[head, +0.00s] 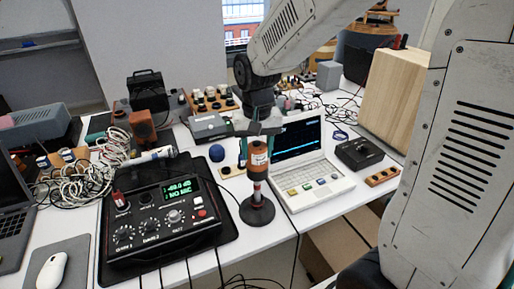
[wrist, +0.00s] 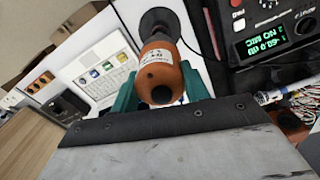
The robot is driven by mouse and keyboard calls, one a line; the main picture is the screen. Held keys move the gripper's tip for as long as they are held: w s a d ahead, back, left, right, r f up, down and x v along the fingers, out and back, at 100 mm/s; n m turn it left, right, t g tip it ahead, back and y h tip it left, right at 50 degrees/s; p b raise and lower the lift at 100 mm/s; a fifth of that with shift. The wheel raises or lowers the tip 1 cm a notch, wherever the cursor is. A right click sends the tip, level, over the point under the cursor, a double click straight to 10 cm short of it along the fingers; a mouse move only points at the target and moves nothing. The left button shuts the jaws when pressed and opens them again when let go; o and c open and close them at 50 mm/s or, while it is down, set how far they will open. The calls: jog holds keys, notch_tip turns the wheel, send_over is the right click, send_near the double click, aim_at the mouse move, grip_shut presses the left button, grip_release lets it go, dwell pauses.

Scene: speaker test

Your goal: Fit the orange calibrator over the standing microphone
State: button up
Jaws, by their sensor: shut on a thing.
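The orange calibrator (head: 258,157), with a white label, is upright between the teal fingers of my gripper (head: 259,138), which is shut on it. In the wrist view the calibrator (wrist: 158,70) shows its end with a dark hole, one finger on each side. Directly below it in the head view is the microphone stand, with a round black base (head: 257,213) and a short post with a reddish band. The base also shows in the wrist view (wrist: 158,22). The microphone's tip is hidden; I cannot tell whether the calibrator is around it or just above it.
A black meter (head: 162,220) with knobs and a green display stands left of the stand. A white laptop-like analyzer (head: 303,170) is close on the right. A blue ball-topped item (head: 216,153) is behind left. Cables hang at the table's front edge.

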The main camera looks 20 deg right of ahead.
jog(key=o, duration=1.3)
jog(key=shift+c, duration=0.2)
notch_tip(320, 180, up, 8)
jog(key=shift+f, duration=0.1)
jog(key=s+d+r+n, duration=0.1)
jog(key=s, duration=1)
jog(key=s+d+r+n+t, duration=0.1)
jog(key=s+d+n, duration=0.1)
jog(key=s, duration=0.9)
jog(key=shift+r, duration=0.15)
